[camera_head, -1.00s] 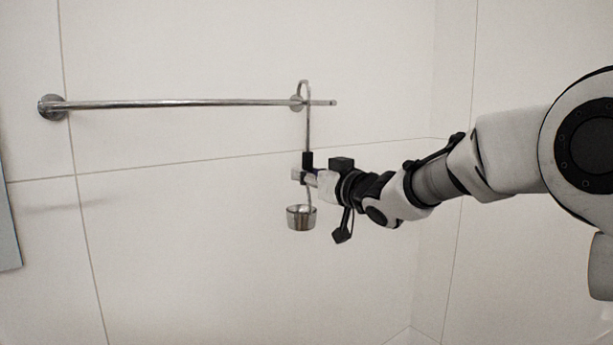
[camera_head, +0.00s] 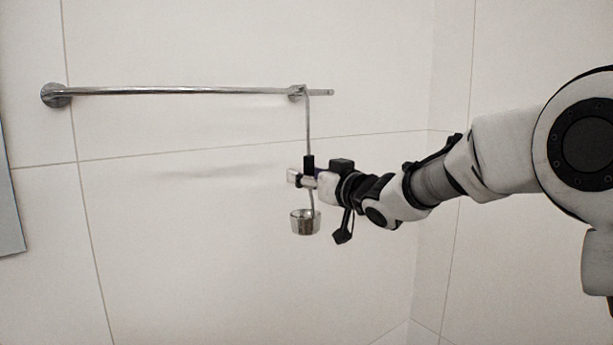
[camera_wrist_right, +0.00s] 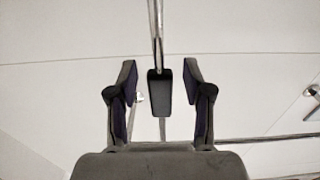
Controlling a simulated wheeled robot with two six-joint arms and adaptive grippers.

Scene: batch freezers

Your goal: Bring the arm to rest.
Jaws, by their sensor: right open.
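A metal ladle (camera_head: 308,130) with a small cup (camera_head: 305,222) at its bottom and a black grip (camera_head: 308,166) on its handle hangs upright at the right end of the wall rail, its hook at rail height. My right gripper (camera_head: 303,179) is at the grip, its arm coming in from the right. In the right wrist view the two fingers of my right gripper (camera_wrist_right: 160,88) stand apart, with the black grip (camera_wrist_right: 159,100) between them and gaps on both sides. My left gripper is out of view.
The chrome rail (camera_head: 180,91) runs along the tiled wall (camera_head: 220,240), held by a round mount (camera_head: 55,95) at the left. A grey panel edge (camera_head: 9,200) shows at the far left.

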